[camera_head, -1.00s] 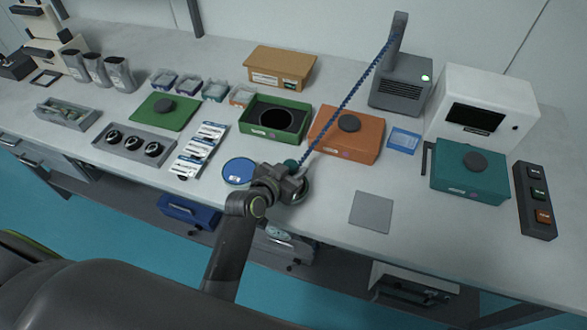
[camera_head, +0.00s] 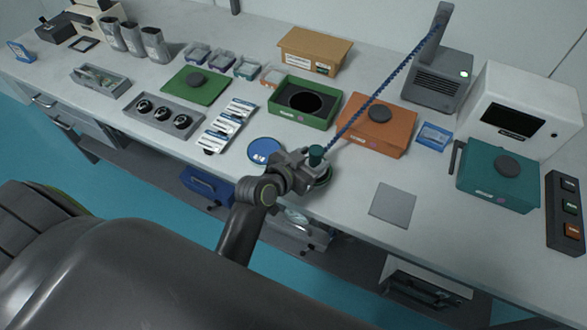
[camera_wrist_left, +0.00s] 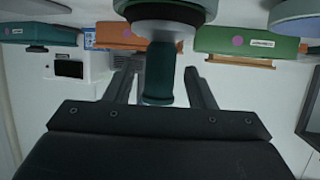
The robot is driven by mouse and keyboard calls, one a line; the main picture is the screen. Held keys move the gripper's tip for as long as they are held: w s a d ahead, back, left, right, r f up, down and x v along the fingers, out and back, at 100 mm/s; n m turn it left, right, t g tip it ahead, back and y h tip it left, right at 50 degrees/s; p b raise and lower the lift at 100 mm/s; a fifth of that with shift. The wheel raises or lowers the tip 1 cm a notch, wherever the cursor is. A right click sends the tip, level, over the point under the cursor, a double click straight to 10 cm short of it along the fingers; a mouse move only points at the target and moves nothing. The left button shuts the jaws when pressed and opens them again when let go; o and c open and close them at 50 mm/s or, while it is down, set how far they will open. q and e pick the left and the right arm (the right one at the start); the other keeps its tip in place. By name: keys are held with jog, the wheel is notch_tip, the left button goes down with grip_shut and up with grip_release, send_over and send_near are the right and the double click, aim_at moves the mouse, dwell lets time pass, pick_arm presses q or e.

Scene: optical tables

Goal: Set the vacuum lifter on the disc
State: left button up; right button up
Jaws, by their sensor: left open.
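The vacuum lifter has a teal handle (camera_head: 316,154) with a blue coiled hose (camera_head: 375,95) running up to a grey post. It stands near the front edge of the table, with a round silver base partly hidden by my gripper. My left gripper (camera_head: 305,170) is open beside the handle. In the left wrist view the handle (camera_wrist_left: 160,72) is between my open fingers (camera_wrist_left: 163,88), with gaps at both sides. A blue round disc (camera_head: 265,151) lies flat on the table just left of the lifter. I cannot tell whether this is the task's disc. My right gripper is out of view.
A green tray with a dark round opening (camera_head: 277,101), an orange box (camera_head: 352,129) and a teal box (camera_head: 465,184) stand behind and to the right. A grey square plate (camera_head: 392,204) lies at right. White packets (camera_head: 228,125) lie at left.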

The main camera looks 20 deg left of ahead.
pick_arm(q)
jog(key=b+v, duration=0.1)
jog(key=v, duration=0.7)
jog(key=shift+s+r, duration=0.15)
jog(key=shift+s, duration=0.1)
jog(key=s+a+f+n+g+y, duration=0.2)
jog(key=s+a+f+g+y, duration=0.25)
jog(key=s, duration=0.55)
jog(key=s+a+f+n+g+y, duration=0.15)
jog(key=s+a+f+g, duration=0.3)
jog(key=s+a, duration=0.45)
notch_tip(320, 180, down, 24)
jog(key=g, duration=0.2)
jog(key=s+f+h+b, duration=0.1)
jog(key=s+f, duration=1.4)
jog(key=f, duration=0.1)
jog(key=shift+s+d+g, duration=0.3)
jog(key=shift+d+g, duration=0.1)
jog(key=shift+d, duration=0.05)
jog(key=shift+f+n, duration=0.15)
jog(key=shift+n, duration=0.1)
